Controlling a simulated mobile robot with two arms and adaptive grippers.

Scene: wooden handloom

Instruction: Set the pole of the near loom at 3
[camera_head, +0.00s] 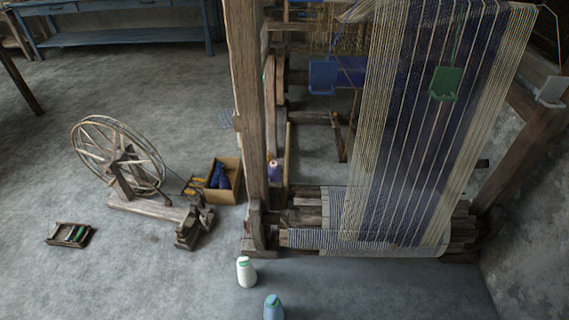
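The near loom stands at the right, with a thick wooden post (248,100) upright at its left. A striped cream and dark-blue warp (410,130) slopes down from the upper right to a wooden beam at the bottom. A green holder (445,83) hangs in front of the warp, a blue holder (322,77) is left of it, and a grey holder (552,91) is at the right edge. Short wooden bars (340,138) show behind the warp. I cannot tell which part is the pole, and no number marks are readable. Neither gripper is in view.
A spinning wheel (118,158) stands left of the loom beside a box (231,168) with blue yarn. A small tray of spools (69,234) lies further left. A white cone (245,270) and a blue cone (273,307) stand on the floor in front. A blue bench (120,44) is behind.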

